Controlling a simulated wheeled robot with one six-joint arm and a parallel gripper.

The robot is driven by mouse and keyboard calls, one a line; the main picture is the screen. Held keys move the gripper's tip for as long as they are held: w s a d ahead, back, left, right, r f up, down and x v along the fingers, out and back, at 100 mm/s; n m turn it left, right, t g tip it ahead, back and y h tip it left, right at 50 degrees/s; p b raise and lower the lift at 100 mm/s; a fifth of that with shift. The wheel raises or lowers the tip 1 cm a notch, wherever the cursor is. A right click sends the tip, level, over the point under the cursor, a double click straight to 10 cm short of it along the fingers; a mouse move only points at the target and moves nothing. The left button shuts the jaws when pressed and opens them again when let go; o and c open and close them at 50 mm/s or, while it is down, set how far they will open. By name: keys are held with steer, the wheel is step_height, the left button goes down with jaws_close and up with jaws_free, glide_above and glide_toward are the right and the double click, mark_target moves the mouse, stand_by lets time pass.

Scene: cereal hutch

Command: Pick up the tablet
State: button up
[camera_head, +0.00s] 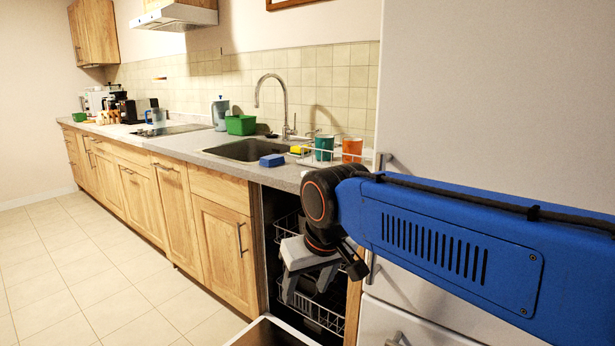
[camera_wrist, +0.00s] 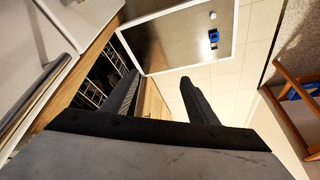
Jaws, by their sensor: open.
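A small blue piece (camera_wrist: 213,36), which looks like the tablet, lies on the grey inner face of the open dishwasher door (camera_wrist: 170,50) in the wrist view. A small round pale spot is just above it. The head view shows only the door's edge (camera_head: 262,328) at the bottom, and no tablet. My gripper (camera_wrist: 160,78) is open, with two dark fingers apart and nothing between them. In the head view my gripper (camera_head: 309,284) hangs in front of the dishwasher opening. The blue piece is beyond the fingertips and to their right in the wrist view, not touched.
Dishwasher racks (camera_head: 318,314) stand behind my gripper. The counter (camera_head: 190,143) above holds a blue block (camera_head: 272,160), a green tub (camera_head: 241,125) and two cups. A fridge (camera_head: 470,90) stands at right. A wooden frame (camera_wrist: 290,105) is right in the wrist view. Floor at left is clear.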

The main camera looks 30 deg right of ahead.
steer(key=w+d+r+m+g, duration=0.1)
steer(key=w+d+r+m, duration=0.3)
steer(key=w+r, duration=0.55)
steer(key=w+d+r+m+g+h, duration=0.1)
steer(key=w+d+r+m, duration=0.1)
steer(key=w+d+r, duration=0.7)
steer(key=w+d+r+m+g, duration=0.1)
steer(key=w+d+r+m, duration=0.25)
steer(key=w+r, duration=0.65)
steer(key=m+g, duration=0.1)
steer(key=m, duration=0.3)
glide_above(307, 172)
steer(key=f, duration=1.1)
steer(key=shift+s+a+f, duration=0.35)
steer(key=shift+f, duration=0.05)
steer(key=shift+w+d+f, duration=0.1)
steer(key=shift+f, duration=1.3)
steer(key=shift+w+d+f, duration=0.1)
steer(key=shift+f, duration=1.3)
steer(key=c, duration=1.1)
